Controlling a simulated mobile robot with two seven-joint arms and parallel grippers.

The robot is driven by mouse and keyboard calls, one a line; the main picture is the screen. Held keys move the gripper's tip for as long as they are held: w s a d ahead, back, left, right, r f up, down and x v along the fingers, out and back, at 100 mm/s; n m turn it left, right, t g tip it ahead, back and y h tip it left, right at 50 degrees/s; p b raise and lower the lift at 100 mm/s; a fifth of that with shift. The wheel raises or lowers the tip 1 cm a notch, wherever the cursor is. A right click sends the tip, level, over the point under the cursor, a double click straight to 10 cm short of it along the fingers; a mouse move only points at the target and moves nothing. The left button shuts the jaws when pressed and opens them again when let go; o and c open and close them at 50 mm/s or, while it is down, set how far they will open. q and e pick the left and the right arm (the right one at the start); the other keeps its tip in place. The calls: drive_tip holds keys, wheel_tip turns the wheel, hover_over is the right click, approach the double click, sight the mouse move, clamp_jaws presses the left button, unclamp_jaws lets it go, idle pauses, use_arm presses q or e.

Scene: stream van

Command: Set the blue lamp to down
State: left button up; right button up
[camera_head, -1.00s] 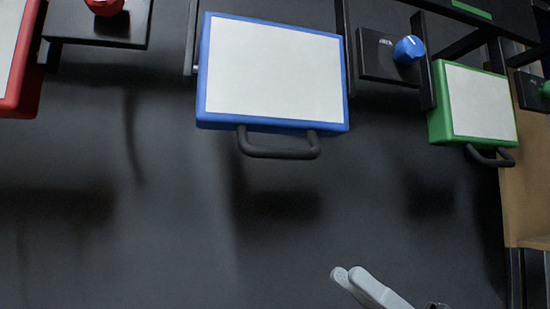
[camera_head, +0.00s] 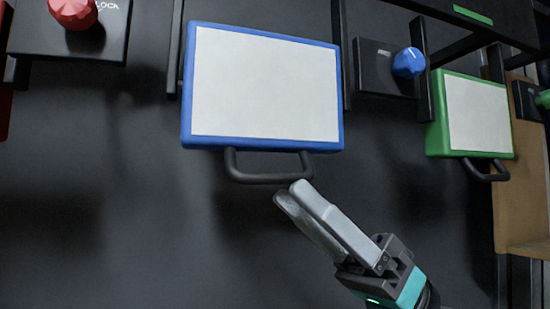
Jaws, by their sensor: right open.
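The blue lamp (camera_head: 265,87) is a blue-framed panel with a white face, mounted in front of a dark wall at the upper middle. A black handle (camera_head: 268,178) hangs from its lower edge. My right gripper (camera_head: 288,196) reaches in from the lower right. Its grey fingers lie close together in this view but are open, with nothing seen between them. The fingertips are just below the right part of the handle; I cannot tell whether they touch it. My left gripper is not in view.
A blue knob (camera_head: 408,62) sits on a black box right of the blue lamp. A green-framed lamp (camera_head: 476,118) with its own handle is farther right. A red knob (camera_head: 74,12) is at the upper left.

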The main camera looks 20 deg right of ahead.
sight(275, 180)
drive_tip(key=shift+p+x, duration=0.55)
drive_tip(key=shift+x, duration=1.6)
clamp_jaws()
